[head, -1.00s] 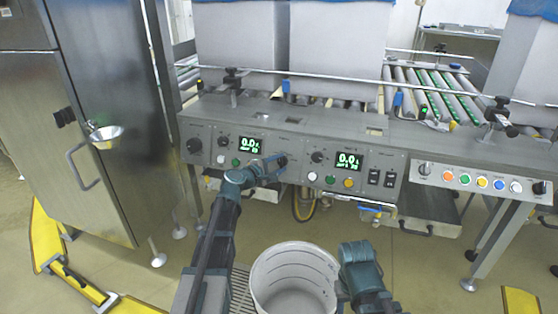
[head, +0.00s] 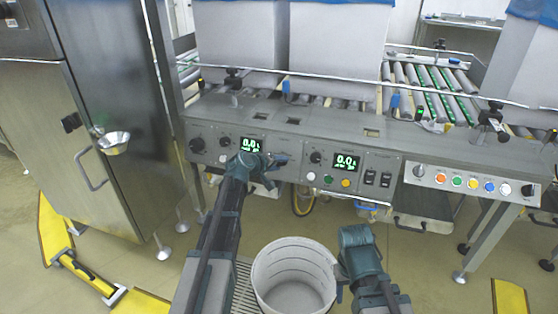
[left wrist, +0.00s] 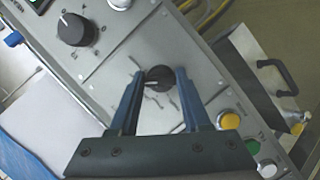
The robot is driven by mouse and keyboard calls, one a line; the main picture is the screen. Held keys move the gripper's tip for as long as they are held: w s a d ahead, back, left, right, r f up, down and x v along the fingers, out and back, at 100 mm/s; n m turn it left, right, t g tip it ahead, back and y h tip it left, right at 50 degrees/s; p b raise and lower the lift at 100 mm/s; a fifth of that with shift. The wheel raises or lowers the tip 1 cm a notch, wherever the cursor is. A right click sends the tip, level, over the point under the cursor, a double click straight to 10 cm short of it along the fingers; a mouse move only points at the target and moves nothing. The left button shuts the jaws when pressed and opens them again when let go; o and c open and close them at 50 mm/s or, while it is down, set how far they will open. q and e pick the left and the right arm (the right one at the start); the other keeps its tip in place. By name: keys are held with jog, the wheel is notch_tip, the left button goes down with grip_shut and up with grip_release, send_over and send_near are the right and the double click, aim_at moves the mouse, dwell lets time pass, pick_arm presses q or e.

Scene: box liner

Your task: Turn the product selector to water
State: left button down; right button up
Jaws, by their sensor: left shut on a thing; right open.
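The product selector is a small black knob (left wrist: 161,77) on the grey control panel, with a pale pointer mark facing left in the left wrist view. The small markings around it are too blurred to read. My left gripper (head: 273,163) is shut on this knob, one blue finger on each side in the left wrist view. In the head view the gripper mostly hides the knob. My right gripper (head: 344,289) is open, low in front of the panel, beside the white bucket.
The control panel (head: 300,152) also carries a larger black knob (left wrist: 75,30), coloured buttons and two lit displays. The white bucket (head: 290,250) stands below, between my arms. A steel cabinet (head: 100,130) is at the left. Roller conveyors lie behind the panel.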

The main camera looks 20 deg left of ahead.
pick_arm(q)
jog(key=m+y+p, duration=0.1)
jog(key=m, duration=0.2)
jog(key=shift+s+d+g, duration=0.1)
jog(key=shift+g, duration=0.3)
jog(key=shift+m+y+p, duration=0.55)
jog(key=shift+m+y, duration=0.25)
jog(key=shift+m, duration=0.5)
jog(key=shift+c, duration=1.8)
grip_release()
jog(key=shift+r, duration=0.1)
jog(key=p+v, duration=0.8)
jog(key=v, duration=0.5)
jog(key=shift+s+r+p, duration=0.2)
jog(key=shift+r+p, duration=0.05)
jog(key=shift+p, duration=0.1)
